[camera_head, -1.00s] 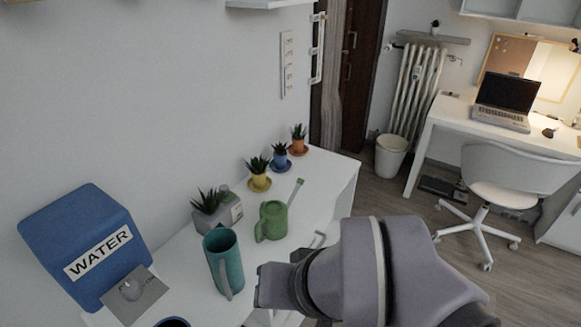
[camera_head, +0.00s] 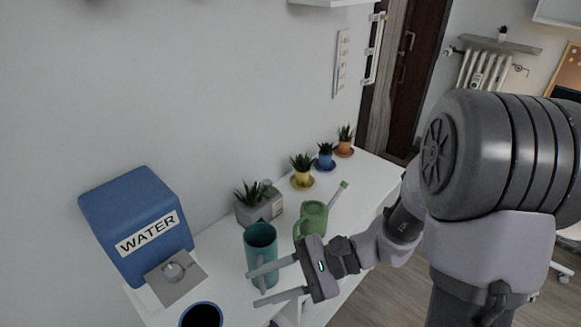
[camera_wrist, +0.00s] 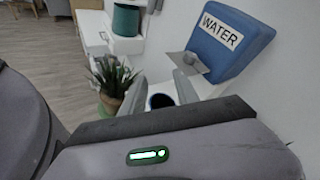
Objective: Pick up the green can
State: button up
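The green can, a watering can (camera_head: 312,218) with a long spout, stands upright on the white desk in the head view. A teal pitcher (camera_head: 261,240) stands to its left. My gripper (camera_head: 254,287) is open and empty, with its fingers pointing left. In the head view its upper finger crosses in front of the pitcher's lower part. The green can is behind and above the gripper's body in the picture, apart from the fingers. In the wrist view my gripper (camera_wrist: 160,78) is open, with a dark blue-rimmed pot (camera_wrist: 161,101) showing between the fingers. I do not see the green can there.
A blue WATER box (camera_head: 140,225) stands at the desk's left, with a dark blue-rimmed pot (camera_head: 201,314) in front. A grey planter (camera_head: 260,208) and several small potted plants line the wall, including a yellow pot (camera_head: 302,179).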

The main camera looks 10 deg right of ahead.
jog(key=w+d+f+m+t+y, duration=0.2)
jog(key=w+d+f+m+t, duration=0.1)
jog(key=w+m+t, duration=0.15)
jog(key=m+t+h, duration=1)
jog(key=m+t, duration=0.2)
jog(key=m, duration=0.3)
send_near(296, 234)
jog(key=b+x, duration=0.3)
jog(key=x, duration=0.7)
jog(key=shift+f+b, duration=0.15)
jog(key=shift+b, duration=0.15)
jog(key=shift+w+a, duration=0.1)
jog(key=shift+w, duration=0.35)
grip_shut()
jog(key=shift+s, duration=0.1)
